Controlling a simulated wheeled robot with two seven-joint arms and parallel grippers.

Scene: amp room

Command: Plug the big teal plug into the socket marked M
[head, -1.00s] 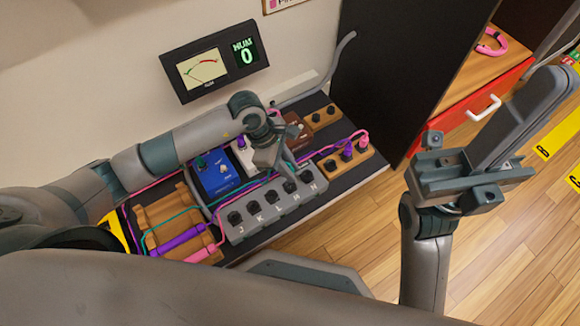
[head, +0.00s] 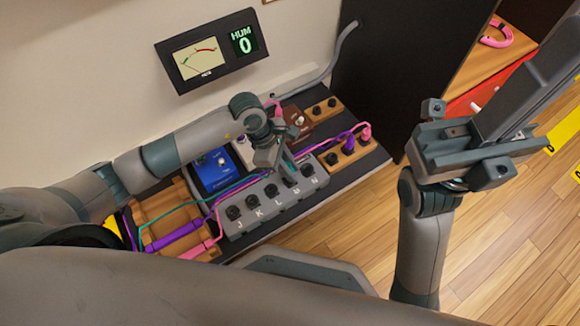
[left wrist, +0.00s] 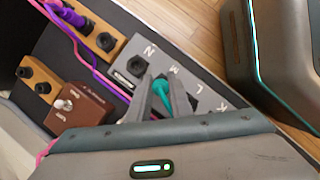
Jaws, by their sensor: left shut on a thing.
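The grey socket box (head: 238,226) carries a row of black sockets marked J, K, L, M and N. My left gripper (head: 290,172) is over its right part, at the socket marked M. In the left wrist view its two fingers (left wrist: 163,98) are shut on the big teal plug (left wrist: 161,86), close to the M label. The gripper and plug hide the M socket. I cannot tell whether the plug's tip is in it. The N socket (left wrist: 137,65) shows beside them, uncovered. My right gripper (head: 470,150) is at the right, well away; its jaws are unclear.
A wooden rack (head: 150,207) at left holds a purple plug (head: 178,235) and a pink plug (head: 197,248). Cables cross behind the socket box. A blue pedal (head: 217,170), a brown pedal (left wrist: 77,108) and wooden socket blocks (head: 362,151) stand nearby. A meter (head: 202,64) reads HUM 0.

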